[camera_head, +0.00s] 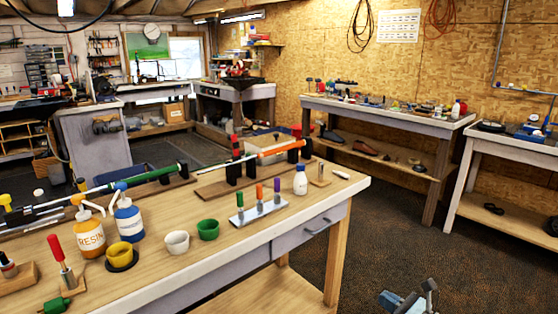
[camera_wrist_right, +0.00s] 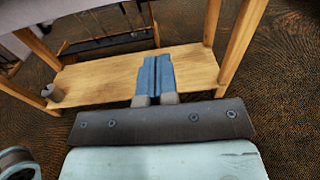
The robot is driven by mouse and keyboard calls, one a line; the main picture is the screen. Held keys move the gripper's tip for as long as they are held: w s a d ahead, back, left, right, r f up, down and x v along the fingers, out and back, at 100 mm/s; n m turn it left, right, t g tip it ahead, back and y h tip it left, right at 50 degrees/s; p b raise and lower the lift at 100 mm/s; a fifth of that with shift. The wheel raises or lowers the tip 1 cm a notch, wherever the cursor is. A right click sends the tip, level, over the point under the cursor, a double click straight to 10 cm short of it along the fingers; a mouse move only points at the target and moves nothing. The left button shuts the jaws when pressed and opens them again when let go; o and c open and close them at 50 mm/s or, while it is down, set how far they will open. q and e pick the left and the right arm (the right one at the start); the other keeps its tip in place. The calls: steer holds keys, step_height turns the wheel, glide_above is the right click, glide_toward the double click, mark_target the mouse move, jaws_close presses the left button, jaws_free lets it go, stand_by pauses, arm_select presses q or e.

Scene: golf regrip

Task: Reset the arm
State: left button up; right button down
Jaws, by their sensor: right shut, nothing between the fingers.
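My right gripper (camera_head: 407,301) shows at the bottom right of the head view, over the dark carpet in front of the workbench (camera_head: 345,196) and to the right of its front corner. In the right wrist view its blue fingers (camera_wrist_right: 154,78) are pressed together with nothing between them. Behind them is the bench's lower wooden shelf (camera_wrist_right: 105,80). The gripper is apart from the bench and everything on it. My left gripper does not show in either view.
A second bench (camera_head: 440,118) stands behind. The carpet (camera_head: 400,235) between is open.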

steer(key=s+d+f+n+g+h, duration=0.15)
steer(key=s+f+n+h, duration=0.35)
steer(key=s+n, duration=1.2)
steer(key=s+f+n+g+h, duration=0.25)
steer(key=s+f+n, duration=0.45)
steer(key=s+n, duration=1)
steer(key=w+a+r+m+t, duration=0.1)
steer(key=w+a+r+m, duration=0.2)
steer(key=a, duration=0.8)
arm_select(q)
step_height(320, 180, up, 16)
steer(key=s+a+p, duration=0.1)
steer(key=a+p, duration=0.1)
steer(key=p, duration=2)
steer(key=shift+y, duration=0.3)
arm_select(e)
step_height(320, 180, up, 15)
steer(key=d, duration=0.1)
steer(key=shift+s+d+r, duration=0.15)
steer(key=shift+s+d, duration=0.05)
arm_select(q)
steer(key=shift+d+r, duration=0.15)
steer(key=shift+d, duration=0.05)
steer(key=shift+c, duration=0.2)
